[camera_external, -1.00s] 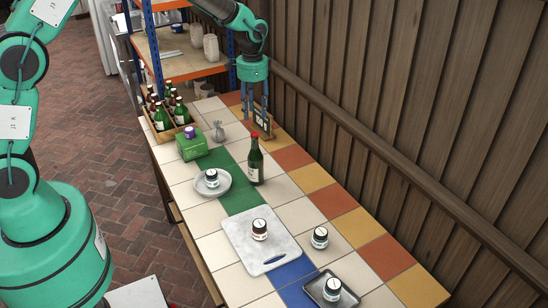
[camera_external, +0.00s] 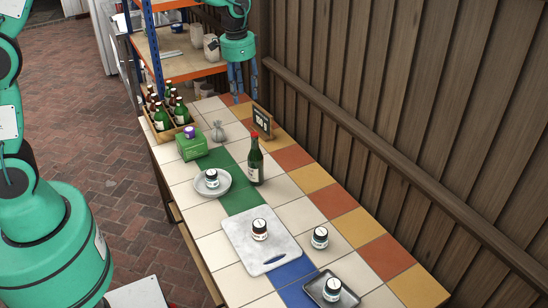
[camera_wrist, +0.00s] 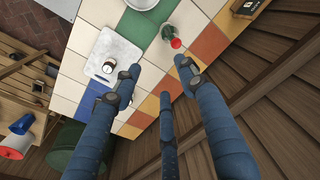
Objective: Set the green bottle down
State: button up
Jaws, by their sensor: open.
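The green bottle (camera_external: 255,164) with a red cap stands upright on the tiled table (camera_external: 290,215), beside the green tile strip. It also shows from above in the wrist view (camera_wrist: 168,32). My gripper (camera_external: 238,92) is open and empty over the far end of the table, behind the bottle and clear of it. In the wrist view the blue fingers of my gripper (camera_wrist: 160,78) are spread with nothing between them.
A small dark sign (camera_external: 262,121) stands behind the bottle. A wooden crate of bottles (camera_external: 161,136), a green box (camera_external: 191,148) and a small grey vase (camera_external: 218,131) are to the left. A plate (camera_external: 226,187) and marble board (camera_external: 240,240) hold jars. A wooden wall borders the right.

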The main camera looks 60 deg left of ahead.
jog(key=s+d+r+n+t, duration=0.1)
jog(key=s+d+r, duration=0.2)
jog(key=s+r, duration=0.55)
jog(key=s+d+r+t, duration=0.1)
jog(key=s+d+r, duration=0.3)
jog(key=s+r, duration=0.4)
jog(key=s+d+t, duration=0.1)
jog(key=s+d, duration=0.1)
jog(key=s, duration=0.9)
jog(key=s+d+r+n+t, duration=0.1)
jog(key=s+d, duration=0.1)
jog(key=s, duration=0.9)
jog(key=shift+r+t, duration=0.15)
jog(key=shift+t, duration=0.25)
notch_tip(320, 180, down, 6)
jog(key=b, duration=0.6)
